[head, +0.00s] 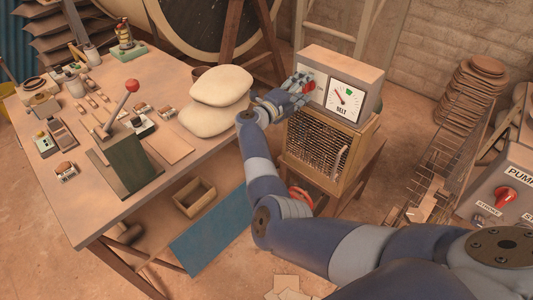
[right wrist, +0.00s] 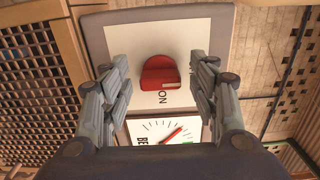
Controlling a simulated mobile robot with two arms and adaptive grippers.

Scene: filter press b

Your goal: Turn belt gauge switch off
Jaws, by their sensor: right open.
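The belt gauge box (head: 365,75) is a grey case on a wooden stand with a grille. Its white dial (head: 344,98) reads BELT and has a needle and a green mark. Left of the dial is the red switch knob (head: 308,87). In the right wrist view the knob (right wrist: 160,73) sits on a white plate, with the ON label (right wrist: 162,97) beside it. A pale mark on the knob lies toward the ON side. My right gripper (head: 293,92) is open in front of the switch. Its fingers stand either side of the knob, apart from it.
A workbench (head: 150,75) with a red-knobbed lever (head: 132,86), small devices and two stacked pale sacks (head: 218,87) stands at left. A pump panel (head: 505,190) with a red knob is at far right.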

